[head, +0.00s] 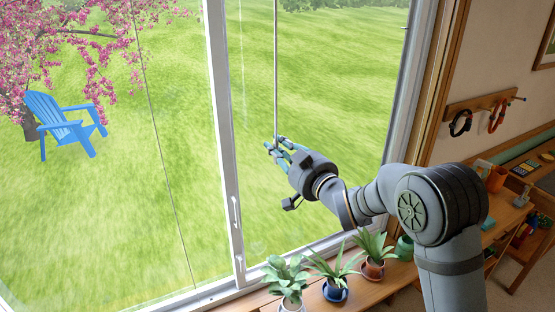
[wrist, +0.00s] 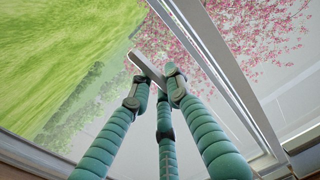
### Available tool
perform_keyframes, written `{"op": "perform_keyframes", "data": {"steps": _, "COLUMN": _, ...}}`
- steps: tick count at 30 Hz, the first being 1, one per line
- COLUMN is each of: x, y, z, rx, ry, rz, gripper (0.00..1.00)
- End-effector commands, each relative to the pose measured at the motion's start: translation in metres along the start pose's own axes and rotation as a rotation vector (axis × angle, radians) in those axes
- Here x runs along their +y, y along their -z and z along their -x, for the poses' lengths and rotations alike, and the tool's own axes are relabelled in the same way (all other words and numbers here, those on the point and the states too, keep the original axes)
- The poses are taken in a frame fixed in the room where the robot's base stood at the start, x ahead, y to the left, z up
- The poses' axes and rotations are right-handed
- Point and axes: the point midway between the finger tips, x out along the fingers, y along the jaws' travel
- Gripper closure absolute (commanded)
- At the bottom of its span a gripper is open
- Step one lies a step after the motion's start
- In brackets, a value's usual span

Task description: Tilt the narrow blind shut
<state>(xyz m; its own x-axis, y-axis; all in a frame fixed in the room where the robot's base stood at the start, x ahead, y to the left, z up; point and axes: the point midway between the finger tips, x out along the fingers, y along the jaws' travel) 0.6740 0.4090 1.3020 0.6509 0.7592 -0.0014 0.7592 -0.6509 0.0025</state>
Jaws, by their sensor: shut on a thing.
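A thin grey rod (head: 276,70), which looks like the blind's tilt wand, hangs from above the top of the head view in front of the window. My gripper (head: 277,148) is at the rod's lower end, with its fingers shut on it. In the wrist view the teal fingers of my gripper (wrist: 156,86) close around the pale end of the wand (wrist: 146,67). The blind's slats are not in either view, so their tilt cannot be told.
Potted plants (head: 335,280) stand on the sill below my arm. The window's upright frame bar (head: 222,130) is left of the wand. A thin dark cord (head: 160,130) hangs further left. A wall rack (head: 480,108) and a workbench are at the right.

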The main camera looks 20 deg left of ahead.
Motion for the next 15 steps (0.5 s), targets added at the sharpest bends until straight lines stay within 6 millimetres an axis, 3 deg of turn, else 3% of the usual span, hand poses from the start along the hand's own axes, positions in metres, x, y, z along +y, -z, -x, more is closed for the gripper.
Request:
{"op": "perform_keyframes", "data": {"steps": 1, "x": -0.0006, "y": -0.0062, "z": -0.0004, "rx": 0.013, "ry": -0.018, "rz": 0.003, "gripper": 1.00}}
{"op": "perform_keyframes", "data": {"steps": 15, "x": 0.0000, "y": 0.0028, "z": 0.0014, "rx": 0.006, "ry": -0.090, "rz": -0.002, "gripper": 1.00}}
